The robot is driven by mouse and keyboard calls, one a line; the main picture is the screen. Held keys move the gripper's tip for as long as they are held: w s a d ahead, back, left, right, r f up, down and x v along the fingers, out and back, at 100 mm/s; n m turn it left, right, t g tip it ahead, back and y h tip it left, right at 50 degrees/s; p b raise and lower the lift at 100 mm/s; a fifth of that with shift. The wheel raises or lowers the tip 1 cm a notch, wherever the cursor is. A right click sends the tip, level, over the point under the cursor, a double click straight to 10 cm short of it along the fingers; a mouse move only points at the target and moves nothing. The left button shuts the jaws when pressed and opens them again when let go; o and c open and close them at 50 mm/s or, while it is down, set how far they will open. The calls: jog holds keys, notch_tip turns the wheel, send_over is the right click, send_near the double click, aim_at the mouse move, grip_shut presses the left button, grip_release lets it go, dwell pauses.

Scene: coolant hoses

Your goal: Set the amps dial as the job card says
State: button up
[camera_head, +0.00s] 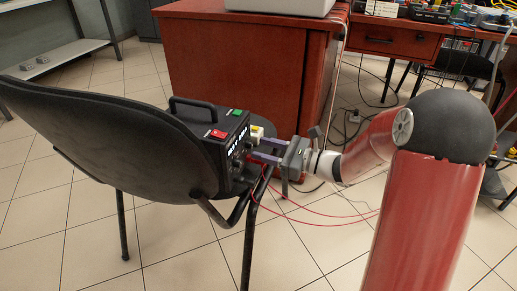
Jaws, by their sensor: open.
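A black boxy machine (205,125) with a top handle stands on the seat of a black chair. A red patch (218,134), a green patch (237,112) and white lettering show on its top and side. My gripper (252,148) comes in from the right, with its purple-grey fingers spread at the machine's right-hand face. A small yellow and white block (257,133) shows by the upper finger. The amps dial cannot be made out; that face is turned away and partly covered by my fingers. I cannot tell if the fingers touch anything. No job card is readable.
The chair's backrest (110,135) stands left of the machine. Red leads (300,207) hang from the machine's front and run right. A red-brown desk (225,60) stands behind, with a cluttered bench (395,38) at right. Tiled floor is open at the lower left.

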aim_at(249, 145)
jog(key=shift+x, duration=1.1)
grip_shut()
jog(key=shift+r+p, duration=0.1)
jog(key=shift+p, duration=0.2)
